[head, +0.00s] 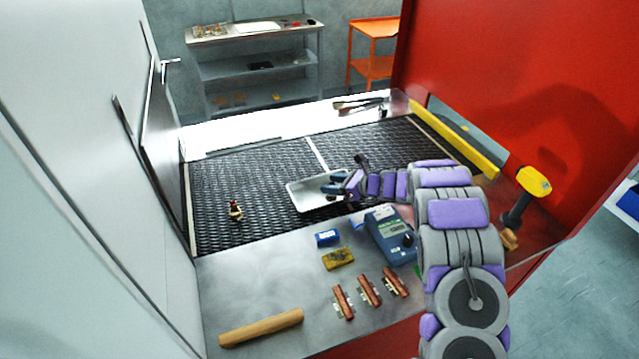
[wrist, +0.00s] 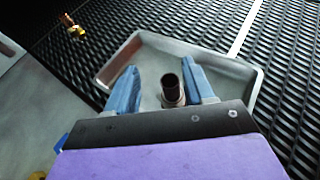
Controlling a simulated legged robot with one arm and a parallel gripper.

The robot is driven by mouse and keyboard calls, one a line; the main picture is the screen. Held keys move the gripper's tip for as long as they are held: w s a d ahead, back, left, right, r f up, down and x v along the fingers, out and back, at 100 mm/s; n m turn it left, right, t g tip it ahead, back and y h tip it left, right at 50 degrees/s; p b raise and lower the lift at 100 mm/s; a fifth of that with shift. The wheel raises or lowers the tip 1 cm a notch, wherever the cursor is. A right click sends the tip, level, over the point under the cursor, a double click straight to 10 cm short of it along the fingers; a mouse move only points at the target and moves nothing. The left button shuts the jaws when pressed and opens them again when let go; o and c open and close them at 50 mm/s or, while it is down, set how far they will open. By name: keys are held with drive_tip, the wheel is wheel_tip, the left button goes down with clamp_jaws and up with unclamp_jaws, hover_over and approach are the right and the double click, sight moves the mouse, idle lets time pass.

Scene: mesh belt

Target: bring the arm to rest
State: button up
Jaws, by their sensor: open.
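My gripper (head: 328,184) is at the end of my purple and grey arm, extended over the mesh belt and above a shallow metal tray (head: 305,197). In the wrist view its two blue fingers (wrist: 159,72) are spread apart. A short dark-topped metal cylinder (wrist: 172,92) shows between them, with gaps on both sides. The tray (wrist: 247,76) is beyond and below the fingers. I cannot tell whether the cylinder stands in the tray. A small brass and red fitting (head: 235,210) sits on the belt to the left; it also shows in the wrist view (wrist: 73,27).
The front metal ledge holds a blue meter (head: 391,236), a blue block (head: 327,239), a yellow sponge (head: 338,259), several copper pieces (head: 369,291) and a wooden roller (head: 261,327). A red panel (head: 510,85) stands right, a grey door (head: 158,130) left.

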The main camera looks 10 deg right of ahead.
drive_tip(key=v, duration=0.4)
drive_tip(key=shift+d+f, duration=0.1)
drive_tip(key=shift+d, duration=0.4)
drive_tip(key=shift+w+a, duration=0.1)
drive_tip(key=shift+a, duration=0.1)
drive_tip(key=w+d+r+m+t+h, duration=0.2)
drive_tip(key=d+r+m+t+h, duration=0.1)
drive_tip(key=d+r+m+h, duration=0.85)
drive_tip(key=s+d+r+m+g+h, duration=0.25)
drive_tip(key=s+r+m, duration=0.65)
drive_tip(key=m, duration=0.5)
drive_tip(key=s+a+f+m+g+y, duration=0.1)
drive_tip(key=s+a+m+g, duration=0.2)
drive_tip(key=s, duration=1.2)
drive_tip(key=s+a+f+m+g+y, duration=0.1)
drive_tip(key=s+a+m+g, duration=0.3)
drive_tip(key=s+a+m, duration=0.6)
drive_tip(key=s+a+f+m+g+y, duration=0.1)
drive_tip(key=s+a+m+g, duration=0.3)
drive_tip(key=s, duration=1.8)
drive_tip(key=a+f+m, duration=0.1)
drive_tip(key=a+m, duration=0.2)
drive_tip(key=shift+a+f+y, duration=0.4)
